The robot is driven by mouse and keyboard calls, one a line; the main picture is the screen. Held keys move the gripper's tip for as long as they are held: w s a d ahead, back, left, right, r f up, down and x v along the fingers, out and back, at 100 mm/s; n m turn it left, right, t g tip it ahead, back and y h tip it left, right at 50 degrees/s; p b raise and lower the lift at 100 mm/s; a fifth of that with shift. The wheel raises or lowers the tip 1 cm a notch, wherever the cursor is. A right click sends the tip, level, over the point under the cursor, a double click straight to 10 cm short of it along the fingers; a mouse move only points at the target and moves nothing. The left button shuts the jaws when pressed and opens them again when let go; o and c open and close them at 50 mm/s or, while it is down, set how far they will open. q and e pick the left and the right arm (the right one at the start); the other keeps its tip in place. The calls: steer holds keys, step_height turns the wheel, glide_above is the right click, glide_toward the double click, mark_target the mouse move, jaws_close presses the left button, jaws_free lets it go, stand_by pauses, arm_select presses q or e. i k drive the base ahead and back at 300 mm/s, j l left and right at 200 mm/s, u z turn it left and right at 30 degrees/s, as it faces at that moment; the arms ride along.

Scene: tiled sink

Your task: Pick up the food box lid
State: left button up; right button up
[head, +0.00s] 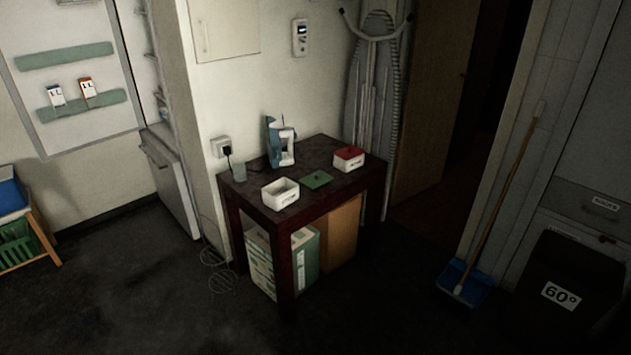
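A flat green lid (317,179) lies on the dark wooden table (335,190), between two food boxes. An open white box (281,193) with dark lettering stands to its left, near the table's left front edge. A white box with a red top (348,158) stands to its right. The green lid lies apart from both boxes. Which of these the task calls the food box lid cannot be told for certain. Neither of my grippers is in view.
Cartons (262,262) sit underneath. A broom (500,200) and blue dustpan (466,283) stand right, beside a dark bin (560,290). The floor before the table is clear.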

mark_target(316, 179)
steer(key=i+z, duration=0.15)
steer(key=i, duration=0.4)
steer(key=i+j+z, duration=0.15)
steer(key=i, duration=0.4)
steer(key=i+j+z, duration=0.15)
steer(key=i, duration=0.4)
steer(key=i+j+z, duration=0.15)
steer(key=i, duration=0.35)
steer(key=i+j+z, duration=0.15)
steer(key=i, duration=0.35)
steer(key=i+j, duration=0.05)
steer(key=j, duration=0.05)
